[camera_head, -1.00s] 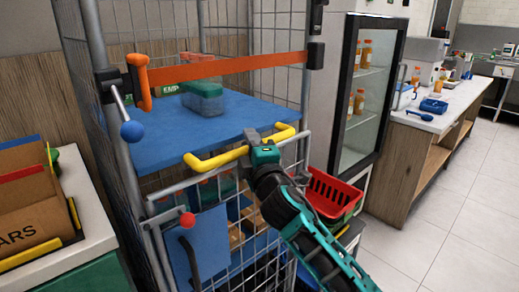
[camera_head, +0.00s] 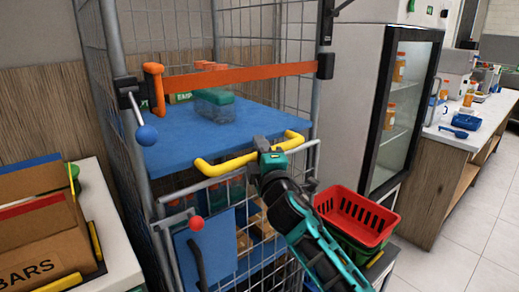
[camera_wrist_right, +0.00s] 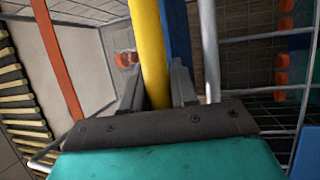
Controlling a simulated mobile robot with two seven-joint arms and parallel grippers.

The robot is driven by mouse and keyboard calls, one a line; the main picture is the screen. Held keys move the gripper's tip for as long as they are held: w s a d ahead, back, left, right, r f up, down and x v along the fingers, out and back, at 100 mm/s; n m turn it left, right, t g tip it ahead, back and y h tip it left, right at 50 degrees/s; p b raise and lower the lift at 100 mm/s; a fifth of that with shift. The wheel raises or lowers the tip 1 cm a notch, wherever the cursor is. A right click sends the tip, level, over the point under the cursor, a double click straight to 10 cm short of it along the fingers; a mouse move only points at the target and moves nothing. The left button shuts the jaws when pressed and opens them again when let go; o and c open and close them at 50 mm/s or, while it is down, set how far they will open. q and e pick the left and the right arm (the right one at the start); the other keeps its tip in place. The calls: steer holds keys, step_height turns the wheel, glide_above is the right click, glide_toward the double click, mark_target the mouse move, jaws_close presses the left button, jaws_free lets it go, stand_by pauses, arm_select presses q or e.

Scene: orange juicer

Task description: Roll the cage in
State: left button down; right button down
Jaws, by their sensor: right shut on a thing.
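The cage (camera_head: 318,95) is a tall grey wire roll cage standing in front of me in the head view. It has a blue shelf (camera_head: 180,150), an orange strap (camera_head: 235,75) across its front and a yellow handle (camera_head: 222,165) along the shelf's front edge. My right gripper (camera_head: 270,152) is shut on the yellow handle near its right part. In the right wrist view the yellow bar (camera_wrist_right: 148,50) runs between the two fingers. My left gripper is not in view.
Red and green baskets (camera_head: 355,215) stand right of the cage, before a glass-door fridge (camera_head: 400,110). A counter with cardboard boxes (camera_head: 45,235) is close on the left. Floor (camera_head: 470,245) is clear at right.

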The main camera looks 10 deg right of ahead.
steer(key=shift+r, duration=0.25)
steer(key=c, duration=1)
jaws_free()
steer(key=shift+w+f, duration=0.1)
steer(key=shift+o, duration=0.2)
steer(key=shift+a+f, duration=0.1)
steer(key=shift+w+f, duration=0.1)
steer(key=shift+w, duration=0.05)
steer(key=v, duration=1.3)
